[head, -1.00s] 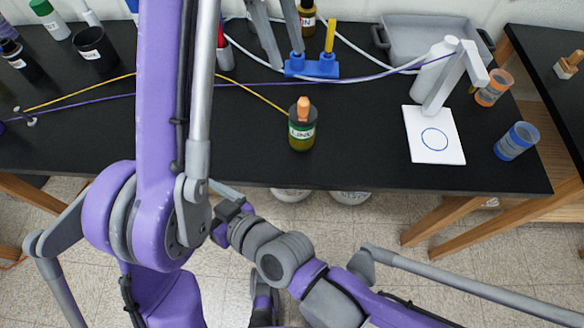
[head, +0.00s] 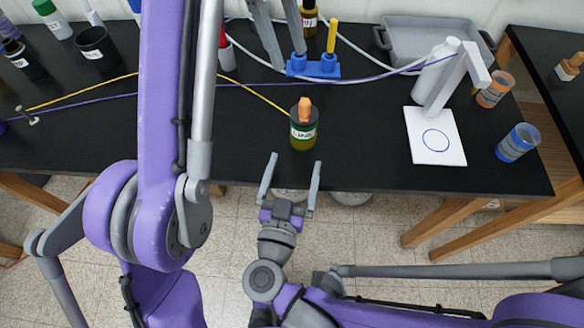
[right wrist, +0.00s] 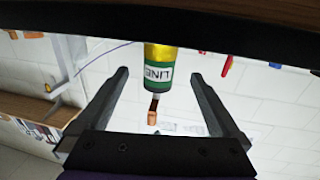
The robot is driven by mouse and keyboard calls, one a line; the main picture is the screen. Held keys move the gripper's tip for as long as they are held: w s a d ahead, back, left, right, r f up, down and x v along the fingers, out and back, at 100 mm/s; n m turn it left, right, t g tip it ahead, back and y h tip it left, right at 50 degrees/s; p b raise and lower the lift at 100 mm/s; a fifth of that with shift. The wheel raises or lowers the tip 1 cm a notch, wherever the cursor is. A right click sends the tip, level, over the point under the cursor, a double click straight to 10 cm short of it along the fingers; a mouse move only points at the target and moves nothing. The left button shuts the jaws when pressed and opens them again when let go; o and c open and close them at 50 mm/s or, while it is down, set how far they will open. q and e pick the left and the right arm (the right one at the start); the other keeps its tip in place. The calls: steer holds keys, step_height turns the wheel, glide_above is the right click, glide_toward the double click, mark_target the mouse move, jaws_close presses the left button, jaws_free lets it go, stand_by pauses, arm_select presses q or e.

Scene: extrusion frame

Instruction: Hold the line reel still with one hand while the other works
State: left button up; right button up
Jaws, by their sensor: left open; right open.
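The line reel appears to be the dark bottle (head: 304,128) labelled LINE, with an orange top and yellow-green lower part. It stands upright near the table's front edge, a yellow line running from it to the left. My right gripper (head: 294,160) is open and empty, just in front of the table edge, fingers pointing at the bottle without touching it. In the right wrist view the bottle (right wrist: 160,55) appears upside down beyond and between the open fingers (right wrist: 160,76). My left gripper (head: 288,60) is open at the top, its fingertips close to a blue holder (head: 312,69); contact is unclear.
A purple line (head: 250,85) crosses the table. A white stand (head: 435,150) with a blue circle, two jars (head: 517,142) and a grey tray (head: 425,38) are at the right. A black cup (head: 97,45) is at the left. My left arm hides part of the table.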

mark_target(303, 130)
steer(key=w, duration=0.3)
steer(key=w+d, duration=0.1)
steer(key=w, duration=0.6)
steer(key=shift+w+d, duration=0.1)
steer(key=shift+d, duration=0.2)
steer(key=c, duration=1.5)
